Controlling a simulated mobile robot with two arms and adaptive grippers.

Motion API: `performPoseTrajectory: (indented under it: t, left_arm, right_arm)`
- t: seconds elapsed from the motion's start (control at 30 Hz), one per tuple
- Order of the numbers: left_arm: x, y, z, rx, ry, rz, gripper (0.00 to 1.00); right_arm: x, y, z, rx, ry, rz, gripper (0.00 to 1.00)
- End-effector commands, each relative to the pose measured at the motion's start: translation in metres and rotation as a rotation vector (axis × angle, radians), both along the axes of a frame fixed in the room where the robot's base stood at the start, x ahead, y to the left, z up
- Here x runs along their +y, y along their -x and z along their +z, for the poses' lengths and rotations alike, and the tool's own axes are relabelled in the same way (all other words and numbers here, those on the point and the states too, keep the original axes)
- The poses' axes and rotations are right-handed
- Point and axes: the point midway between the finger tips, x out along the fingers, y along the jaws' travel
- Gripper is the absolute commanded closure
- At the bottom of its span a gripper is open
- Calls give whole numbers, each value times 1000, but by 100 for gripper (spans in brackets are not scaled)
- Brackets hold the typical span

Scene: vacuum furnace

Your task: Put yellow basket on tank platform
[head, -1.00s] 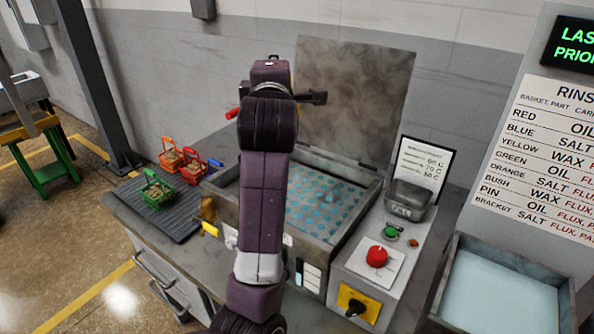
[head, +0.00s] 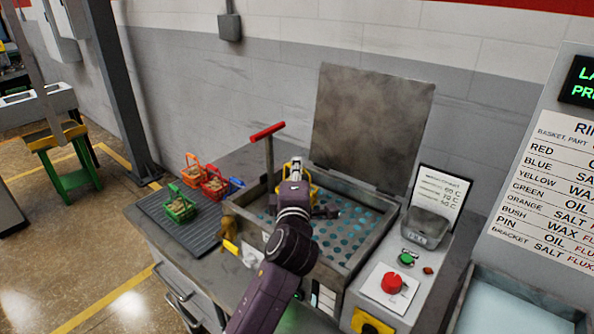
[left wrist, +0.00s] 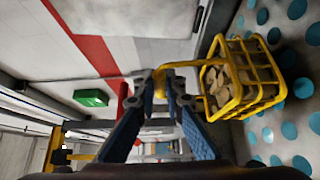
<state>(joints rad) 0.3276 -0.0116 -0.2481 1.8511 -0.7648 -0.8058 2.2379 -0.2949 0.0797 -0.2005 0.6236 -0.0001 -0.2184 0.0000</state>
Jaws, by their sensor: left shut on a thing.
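The yellow basket (head: 312,192) is at the back left of the open tank (head: 262,208), partly hidden by my left arm. In the left wrist view the basket (left wrist: 262,88) holds several tan parts. My left gripper (left wrist: 160,78) is shut on its yellow handle, with the basket hanging to one side. The tank platform (head: 345,235) is a grey plate with blue round holes; it lies behind the basket in the left wrist view (left wrist: 285,135). I cannot tell whether the basket touches the platform. My left gripper in the head view (head: 297,165) is above the basket. My right gripper is not in view.
A red T-handle (head: 267,132) stands at the tank's left. The raised lid (head: 370,125) is behind. Orange, red and green baskets (head: 180,207) stand on a dark ribbed mat (head: 190,232) at left. A control panel (head: 385,290) is at right.

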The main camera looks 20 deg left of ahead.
Motion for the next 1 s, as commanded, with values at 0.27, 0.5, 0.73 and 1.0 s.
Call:
performPoseTrajectory:
  t: [0.27,0.5,0.73,1.0]
  left_arm:
    - [0,0,-7,-8,-1,-2,100]
    - [0,0,-11,-9,1,-2,100]
    - [0,0,-12,-2,0,-1,73]
    - [0,0,-9,-3,-1,-1,73]
  right_arm:
    - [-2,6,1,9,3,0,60]
    - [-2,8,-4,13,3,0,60]
    - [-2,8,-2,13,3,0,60]
    - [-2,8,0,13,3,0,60]
